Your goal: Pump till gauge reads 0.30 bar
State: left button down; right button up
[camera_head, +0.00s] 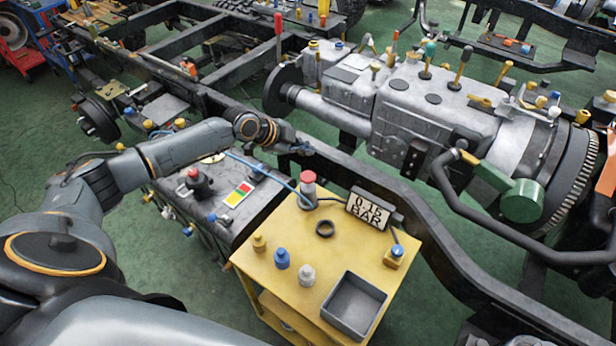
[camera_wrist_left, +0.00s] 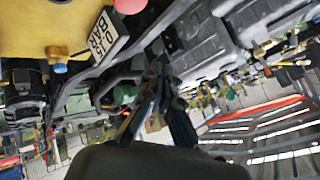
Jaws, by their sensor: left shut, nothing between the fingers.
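The gauge (camera_head: 368,209) stands at the back right of the yellow cart top and appears to read 0.15 BAR; it is also in the left wrist view (camera_wrist_left: 103,38). The pump (camera_head: 307,191), a grey cylinder with a red knob, stands left of the gauge. Its red knob shows at the top of the left wrist view (camera_wrist_left: 130,4). My left gripper (camera_head: 303,148) is beyond and above the pump, apart from the knob. Its dark fingers (camera_wrist_left: 157,72) look shut and empty in the wrist view. My right gripper is not in view.
The yellow cart (camera_head: 283,300) carries yellow, blue and grey caps, a black ring (camera_head: 325,228) and a grey tray (camera_head: 354,304). The chassis rail (camera_head: 390,190) and gearbox (camera_head: 430,105) lie beyond.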

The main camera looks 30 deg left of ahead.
aim_at(307, 177)
pick_arm(q)
notch_tip(307, 177, down, 8)
jog(key=b, duration=0.5)
jog(key=shift+r, duration=0.15)
dwell(1.0)
jog(key=shift+f+b, duration=0.4)
jog(key=shift+b, duration=0.2)
jog(key=shift+f+b, duration=0.4)
jog(key=shift+f, duration=0.05)
dwell(0.3)
jog(key=shift+f+b, duration=0.75)
jog(key=shift+f, duration=0.1)
dwell(0.5)
dwell(0.4)
jog(key=shift+r+p, duration=1)
jog(key=shift+r, duration=0.65)
